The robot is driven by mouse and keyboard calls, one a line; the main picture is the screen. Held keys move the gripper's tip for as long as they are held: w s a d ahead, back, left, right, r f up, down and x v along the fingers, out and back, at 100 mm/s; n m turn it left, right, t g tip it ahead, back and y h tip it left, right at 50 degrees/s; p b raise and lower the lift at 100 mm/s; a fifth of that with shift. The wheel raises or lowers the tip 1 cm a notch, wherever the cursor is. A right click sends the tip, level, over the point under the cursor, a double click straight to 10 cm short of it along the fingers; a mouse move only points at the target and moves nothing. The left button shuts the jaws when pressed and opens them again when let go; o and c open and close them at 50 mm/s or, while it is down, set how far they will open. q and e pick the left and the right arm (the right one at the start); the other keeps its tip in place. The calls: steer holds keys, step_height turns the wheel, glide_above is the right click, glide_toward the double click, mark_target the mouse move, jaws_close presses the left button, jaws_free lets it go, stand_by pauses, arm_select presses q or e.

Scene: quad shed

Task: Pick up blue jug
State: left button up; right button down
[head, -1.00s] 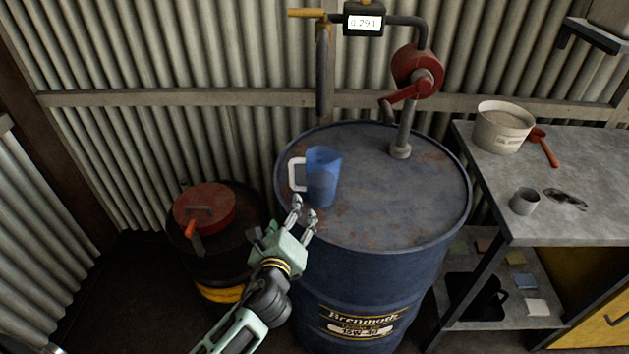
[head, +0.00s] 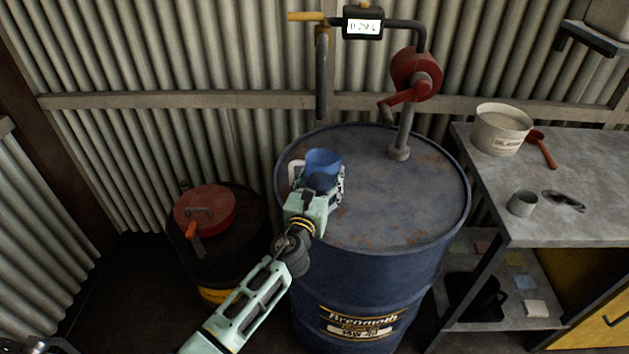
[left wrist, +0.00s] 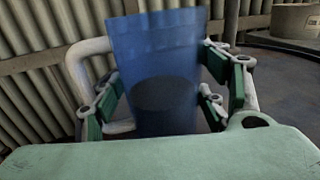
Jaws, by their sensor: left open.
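The blue jug (head: 322,165) stands upright on top of the dark blue oil drum (head: 405,205), near its left rim. Its white handle (head: 294,172) points left. My left gripper (head: 321,190) is at the near side of the jug, its fingers reaching along both sides. In the left wrist view the jug (left wrist: 155,60) is between the open fingers, with dark contents showing through its wall. The lower part of the jug is hidden by my gripper in the head view. My right gripper does not show clearly.
A red hand pump (head: 416,75) with a meter and hanging spout rises behind the jug. A smaller drum with a red lid (head: 205,209) stands left. A workbench (head: 590,190) with a tub (head: 501,130) and a grey cup (head: 522,203) stands right.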

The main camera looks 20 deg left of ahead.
arm_select(q)
steer(key=shift+w, duration=0.2)
steer(key=c, duration=1.1)
steer(key=shift+c, duration=0.8)
steer(key=shift+r, duration=0.1)
